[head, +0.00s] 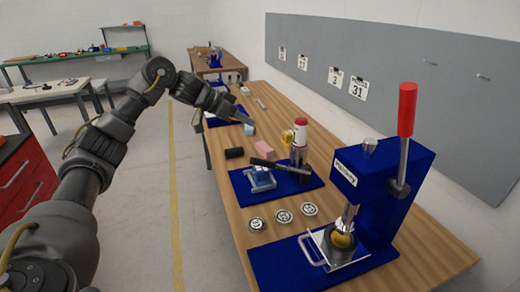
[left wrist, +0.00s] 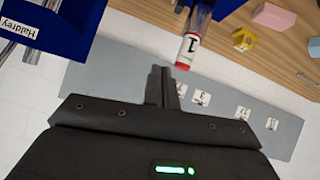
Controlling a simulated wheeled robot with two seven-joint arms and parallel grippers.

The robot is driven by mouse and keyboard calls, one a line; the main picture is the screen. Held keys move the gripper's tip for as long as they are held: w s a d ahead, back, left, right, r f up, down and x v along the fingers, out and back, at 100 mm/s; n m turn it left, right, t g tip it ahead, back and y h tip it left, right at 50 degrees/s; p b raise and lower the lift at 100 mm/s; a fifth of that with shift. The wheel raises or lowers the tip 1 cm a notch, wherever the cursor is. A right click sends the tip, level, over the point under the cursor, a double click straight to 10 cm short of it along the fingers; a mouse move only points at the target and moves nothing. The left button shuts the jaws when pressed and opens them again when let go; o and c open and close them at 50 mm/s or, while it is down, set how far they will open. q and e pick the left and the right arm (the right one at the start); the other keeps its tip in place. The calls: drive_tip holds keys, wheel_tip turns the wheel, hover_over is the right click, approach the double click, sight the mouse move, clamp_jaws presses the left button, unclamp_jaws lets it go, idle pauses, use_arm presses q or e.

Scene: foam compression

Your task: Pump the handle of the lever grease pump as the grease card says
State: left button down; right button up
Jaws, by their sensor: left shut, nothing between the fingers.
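The grease pump stands on a blue base plate (head: 238,180) on the bench. Its upright cylinder (head: 299,152) has a white upper part and a red cap, and also shows in the left wrist view (left wrist: 189,48) with a "1" on its label. A black lever handle (head: 280,166) sticks out to the left from it, slightly raised. Several white number cards (head: 358,89) hang on the grey wall board; one reads 31, and their small print is unreadable. My left gripper (head: 250,121) is shut and empty, in the air left of the cylinder, apart from the handle. My right gripper is out of view.
A blue press (head: 373,178) with a red-gripped lever (head: 407,110) stands at the near right. Several round discs (head: 284,216) lie on the wooden bench before the pump. A pink block (head: 264,149), a black cylinder (head: 234,153) and a yellow piece (head: 287,136) lie close by.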

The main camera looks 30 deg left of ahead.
use_arm(q)
drive_tip(key=shift+s+a+f+n+g+y, duration=0.15)
drive_tip(key=shift+s+a+f+n+y, duration=0.2)
drive_tip(key=shift+f, duration=0.3)
drive_tip(key=shift+a+f+n+g+y, duration=0.1)
drive_tip(key=shift+a+f+g+y, duration=0.05)
drive_tip(key=shift+a+f, duration=0.4)
drive_tip(key=shift+d, duration=0.2)
drive_tip(key=p+x, duration=0.1)
drive_tip(key=x, duration=0.2)
drive_tip(key=s+f+p+x, duration=0.1)
drive_tip(key=p+x, duration=0.1)
drive_tip(key=x, duration=0.2)
drive_tip(key=f+p+x, duration=0.1)
drive_tip(key=p+x, duration=0.1)
drive_tip(key=x, duration=0.1)
drive_tip(key=shift+a+f, duration=0.15)
drive_tip(key=shift+a, duration=0.1)
drive_tip(key=shift+s+a+f, duration=0.15)
drive_tip(key=shift+s+f, duration=0.25)
drive_tip(key=shift+f, duration=0.25)
